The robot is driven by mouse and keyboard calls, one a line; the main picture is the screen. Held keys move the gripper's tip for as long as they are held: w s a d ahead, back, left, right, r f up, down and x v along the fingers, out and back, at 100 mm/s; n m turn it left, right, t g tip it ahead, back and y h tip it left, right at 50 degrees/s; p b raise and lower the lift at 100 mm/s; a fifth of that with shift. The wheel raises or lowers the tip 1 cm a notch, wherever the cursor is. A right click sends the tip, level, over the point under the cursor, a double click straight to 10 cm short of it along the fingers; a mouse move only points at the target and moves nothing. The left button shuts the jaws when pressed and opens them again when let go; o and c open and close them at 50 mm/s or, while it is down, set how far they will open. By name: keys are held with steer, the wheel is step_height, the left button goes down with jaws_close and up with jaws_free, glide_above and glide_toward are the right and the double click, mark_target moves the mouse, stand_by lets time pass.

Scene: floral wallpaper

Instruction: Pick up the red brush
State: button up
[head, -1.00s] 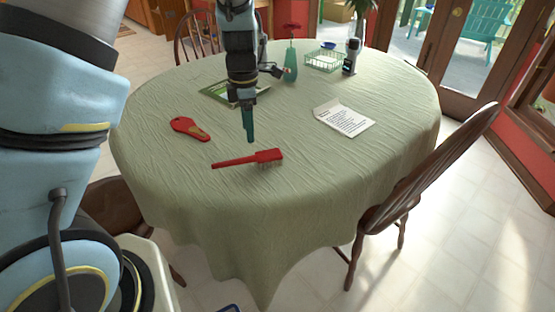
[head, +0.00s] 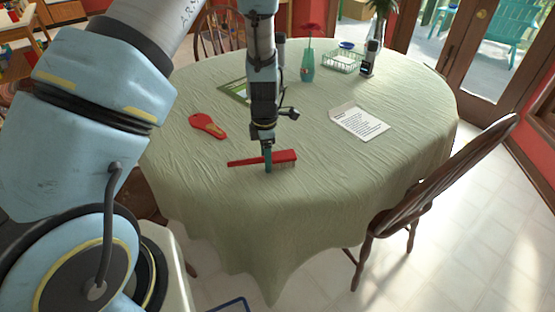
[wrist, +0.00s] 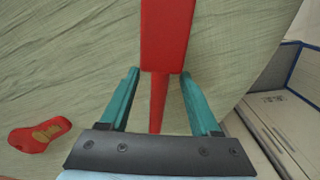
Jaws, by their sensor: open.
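The red brush (head: 283,157) lies on the table near its front edge, its handle to the left and its bristled head to the right in the head view. My gripper (head: 268,167) is low over the brush, at about its middle. In the wrist view the brush (wrist: 166,35) runs up the picture between the two teal fingers of my gripper (wrist: 158,88). The fingers are open, one on each side of the handle, with a gap on both sides. Whether the fingertips reach the tablecloth cannot be told.
A red flat item with a tan patch (head: 208,126) lies left of the brush; it also shows in the wrist view (wrist: 40,134). A paper sheet (head: 359,122), a green-framed item (head: 235,92), a vase (head: 307,68) and a basket (head: 343,61) are farther back. A chair (head: 430,190) stands at right.

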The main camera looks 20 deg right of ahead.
jaws_close()
stand_by(0.5)
